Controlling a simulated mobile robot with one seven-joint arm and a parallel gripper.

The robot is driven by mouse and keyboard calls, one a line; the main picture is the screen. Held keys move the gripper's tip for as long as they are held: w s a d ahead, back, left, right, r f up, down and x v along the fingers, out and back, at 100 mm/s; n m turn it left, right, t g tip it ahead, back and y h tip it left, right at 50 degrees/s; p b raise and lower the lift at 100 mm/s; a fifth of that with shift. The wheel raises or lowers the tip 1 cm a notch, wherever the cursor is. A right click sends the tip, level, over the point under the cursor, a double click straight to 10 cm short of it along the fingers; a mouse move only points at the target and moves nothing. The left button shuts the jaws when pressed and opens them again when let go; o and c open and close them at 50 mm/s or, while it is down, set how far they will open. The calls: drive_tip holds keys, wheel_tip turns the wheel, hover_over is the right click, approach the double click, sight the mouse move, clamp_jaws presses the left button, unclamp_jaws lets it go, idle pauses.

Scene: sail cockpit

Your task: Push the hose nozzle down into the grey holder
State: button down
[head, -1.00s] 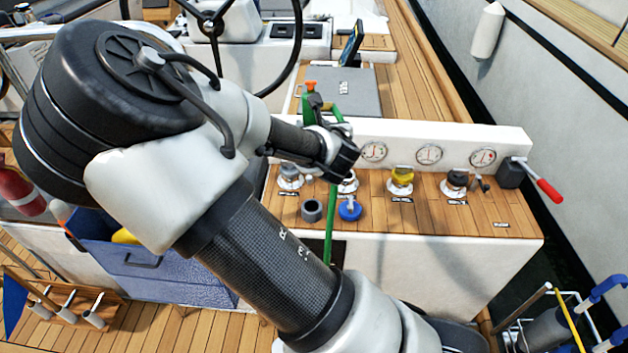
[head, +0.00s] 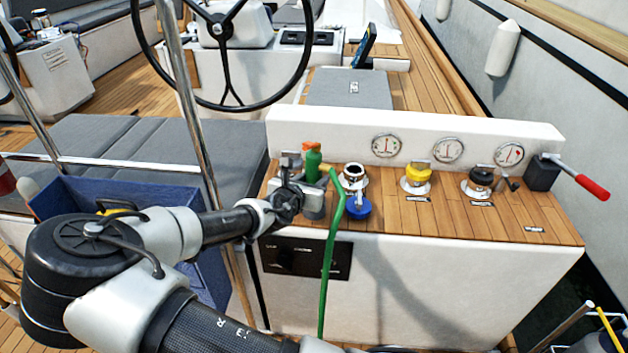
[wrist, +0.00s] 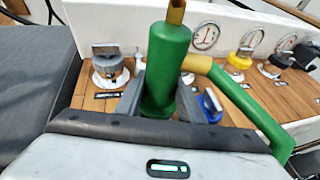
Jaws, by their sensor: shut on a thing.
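The hose nozzle (head: 313,163) is green with an orange top and stands about upright over the console's left end. My gripper (head: 303,190) is shut on it from the left. In the wrist view the nozzle (wrist: 168,70) sits between my two fingers (wrist: 160,100). A brass elbow (wrist: 196,63) leads from it to the green hose (head: 332,240), which hangs over the console's front. The grey holder (head: 315,208) shows below the nozzle, partly behind my gripper. Whether the nozzle's lower end is inside it cannot be told. In the wrist view the holder is hidden.
An uncapped fitting (head: 353,177), a yellow cap (head: 416,178) and a black cap (head: 480,181) line the console. The gauge panel (head: 420,135) rises behind. A steel post (head: 188,90) stands at left.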

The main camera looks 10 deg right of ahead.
drive_tip(key=shift+f+b, duration=1.25)
drive_tip(key=shift+f, duration=0.35)
drive_tip(key=shift+p, duration=0.75)
drive_tip(key=shift+f+b, duration=0.4)
drive_tip(key=shift+f, duration=0.2)
idle(0.4)
drive_tip(key=c, duration=1.5)
unclamp_jaws()
drive_tip(key=shift+p+v, duration=0.95)
drive_tip(key=shift+v, duration=0.55)
drive_tip(key=p+v, duration=0.4)
drive_tip(key=v, duration=0.4)
